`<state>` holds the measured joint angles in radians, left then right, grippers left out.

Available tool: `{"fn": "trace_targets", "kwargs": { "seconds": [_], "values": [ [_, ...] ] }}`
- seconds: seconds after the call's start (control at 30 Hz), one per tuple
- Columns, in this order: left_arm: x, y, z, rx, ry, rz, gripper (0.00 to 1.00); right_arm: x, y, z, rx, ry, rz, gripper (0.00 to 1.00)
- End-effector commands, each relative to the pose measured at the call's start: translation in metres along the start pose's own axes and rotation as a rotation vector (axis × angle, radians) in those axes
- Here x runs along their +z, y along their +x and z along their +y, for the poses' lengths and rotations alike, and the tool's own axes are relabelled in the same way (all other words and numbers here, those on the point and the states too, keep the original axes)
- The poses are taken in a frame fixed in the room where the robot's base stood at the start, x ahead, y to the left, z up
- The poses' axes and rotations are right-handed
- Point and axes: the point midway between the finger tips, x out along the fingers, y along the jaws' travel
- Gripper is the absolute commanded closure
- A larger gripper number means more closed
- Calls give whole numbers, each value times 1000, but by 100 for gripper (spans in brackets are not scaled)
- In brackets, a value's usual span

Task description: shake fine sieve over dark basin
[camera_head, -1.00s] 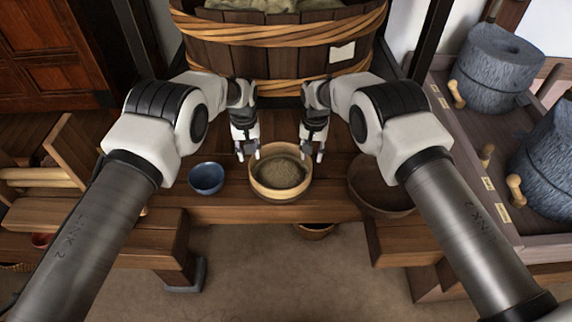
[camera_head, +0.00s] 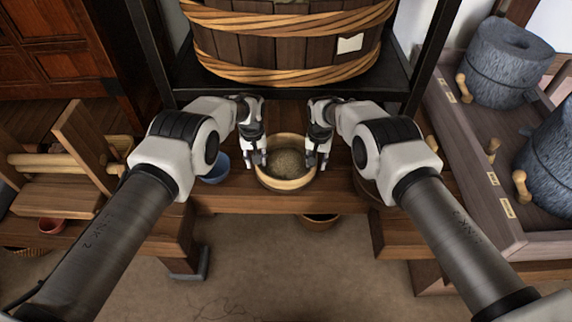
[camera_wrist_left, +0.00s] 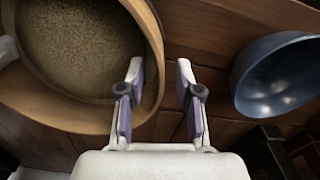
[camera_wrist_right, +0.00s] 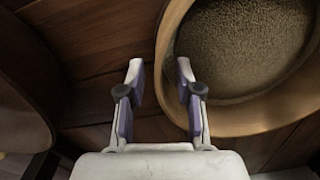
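The sieve (camera_head: 286,184), a round light wood rim with brownish, grainy material inside, sits on the bench in the middle of the head view. My left gripper (camera_head: 257,161) is open at its left rim; in the left wrist view one finger overlaps the rim and the other is over the bench. My right gripper (camera_head: 317,160) is open at the right rim, with one finger overlapping the rim in the right wrist view. Contact cannot be told. A dark wooden basin (camera_wrist_right: 18,120) stands to the right, mostly hidden behind my right arm in the head view.
A blue bowl (camera_wrist_left: 270,80) stands left of the sieve. A large hooped tub (camera_head: 290,50) is behind the bench. Grey querns (camera_head: 508,65) stand in a tray at right, wooden frames (camera_head: 75,165) at left. Another bowl (camera_head: 318,222) shows below the bench's front edge.

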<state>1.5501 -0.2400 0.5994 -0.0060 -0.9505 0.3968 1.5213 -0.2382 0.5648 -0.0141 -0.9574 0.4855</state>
Motion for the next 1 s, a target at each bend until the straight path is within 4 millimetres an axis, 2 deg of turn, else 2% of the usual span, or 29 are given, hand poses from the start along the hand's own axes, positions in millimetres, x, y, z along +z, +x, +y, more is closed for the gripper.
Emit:
{"fn": "trace_targets", "kwargs": {
  "seconds": [0.13,0.23,0.67,1.0],
  "values": [
    [0,0,0,0,0,0,66,0,0,0,0,0,0,66],
    [0,0,0,0,0,0,100,0,0,0,0,0,0,100],
    [0,-3,0,0,0,0,100,0,-3,0,0,1,0,100],
    [0,-48,0,-1,0,-1,100,0,-48,0,0,1,0,100]
  ]
}}
